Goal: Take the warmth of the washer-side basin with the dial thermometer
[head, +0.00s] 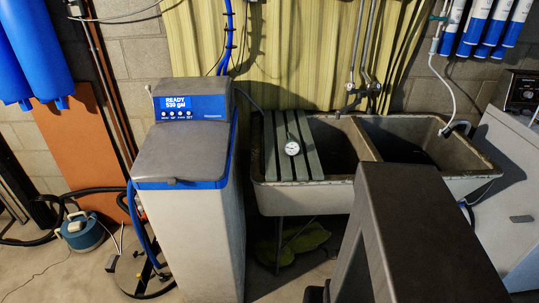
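The dial thermometer (292,148), with a round white face, lies on grey slats (271,160) laid across the left part of the double sink (310,196). The washer-side basin (412,133) is the right compartment, nearest the white washer (513,180). Its inside is dark, and I cannot tell whether there is water in it. Part of its front is hidden behind a large dark grey shape in the foreground, probably part of my own body. My gripper does not show clearly in this view.
The water softener (190,155), its display reading READY 530 gal, stands left of the sink. Taps (366,88) rise behind the divider. A pale hose (447,85) hangs down to the right basin's back edge. A blue vacuum (82,232) and hoses lie on the left floor.

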